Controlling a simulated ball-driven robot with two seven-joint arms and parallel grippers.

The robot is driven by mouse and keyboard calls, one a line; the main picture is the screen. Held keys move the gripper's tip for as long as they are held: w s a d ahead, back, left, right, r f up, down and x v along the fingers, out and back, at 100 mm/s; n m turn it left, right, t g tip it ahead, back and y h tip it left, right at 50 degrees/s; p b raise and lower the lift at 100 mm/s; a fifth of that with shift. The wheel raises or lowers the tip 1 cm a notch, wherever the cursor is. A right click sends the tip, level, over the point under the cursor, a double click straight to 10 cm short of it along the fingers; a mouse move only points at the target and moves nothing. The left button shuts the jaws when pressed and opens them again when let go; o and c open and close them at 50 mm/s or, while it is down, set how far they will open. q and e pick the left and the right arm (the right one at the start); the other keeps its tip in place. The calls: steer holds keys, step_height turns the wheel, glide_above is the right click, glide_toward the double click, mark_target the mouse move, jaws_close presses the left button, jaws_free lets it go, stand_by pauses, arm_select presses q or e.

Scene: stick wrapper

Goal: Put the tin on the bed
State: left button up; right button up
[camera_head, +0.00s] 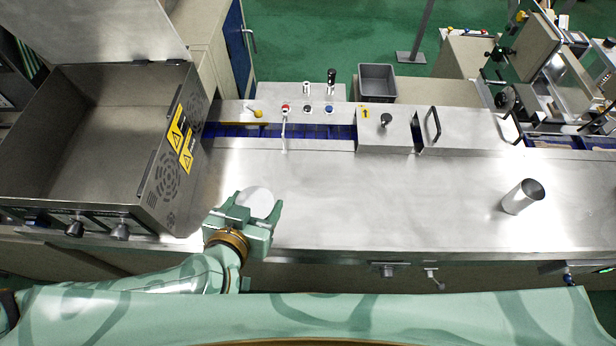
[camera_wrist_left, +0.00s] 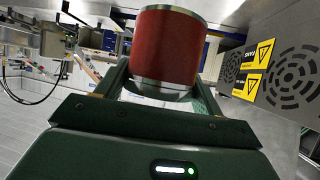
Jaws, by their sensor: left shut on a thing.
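My left gripper (camera_head: 257,207) is at the front left of the steel bed (camera_head: 390,195), shut on a tin. In the head view, only the pale round top of the tin (camera_head: 256,200) shows between the fingers. In the left wrist view, the tin (camera_wrist_left: 168,45) has a red side and bright metal rims, with one finger on each side of it. I cannot tell whether its base touches the bed. My right gripper is not in view.
A bare metal cylinder (camera_head: 522,197) stands on the bed's right part. The open steel box with warning labels (camera_head: 178,150) stands at the left. A blue channel (camera_head: 325,131) and steel covers (camera_head: 385,125) run along the back. The bed's middle is clear.

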arm_select(q)
steer(key=w+a+f+b, duration=0.1)
steer(key=w+f, duration=0.3)
steer(key=w+a+f+b, duration=0.1)
steer(key=w+f+b, duration=0.1)
steer(key=w+f, duration=0.2)
steer(key=w+a+f+b, duration=0.1)
steer(key=w+f, duration=0.4)
steer(key=w, duration=0.1)
steer(key=shift+b, duration=0.4)
steer(key=shift+a, duration=0.1)
steer(key=o, duration=1.2)
steer(key=shift+s+f, duration=0.1)
steer(key=shift+f, duration=0.05)
steer(key=shift+c, duration=0.2)
